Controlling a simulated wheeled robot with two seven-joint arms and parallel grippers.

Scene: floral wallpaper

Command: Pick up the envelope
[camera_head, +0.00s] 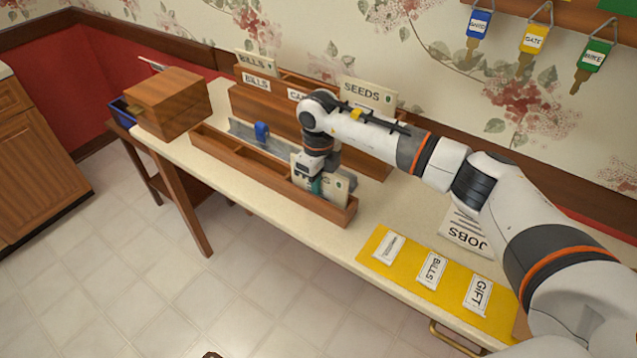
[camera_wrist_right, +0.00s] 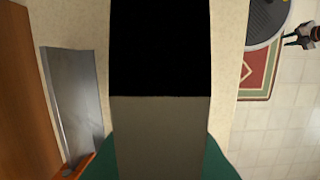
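A cream envelope (camera_head: 341,188) with partly covered dark lettering stands upright in the right end of the long wooden tray (camera_head: 275,180). My right gripper (camera_head: 316,186) points down at this envelope and overlaps its front. Its fingertips show a teal patch, and part of the envelope is hidden behind them. I cannot tell whether the fingers are closed on it. In the right wrist view a large black and grey block fills the middle, with teal surfaces at both sides below.
Behind the tray, a wooden rack holds cards labelled BILLS (camera_head: 256,80) and SEEDS (camera_head: 367,93). A wooden box (camera_head: 170,100) stands at the left. A yellow mat (camera_head: 408,273) with labels and a JOBS sheet (camera_head: 466,232) lie at the right. Keys hang on the wall.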

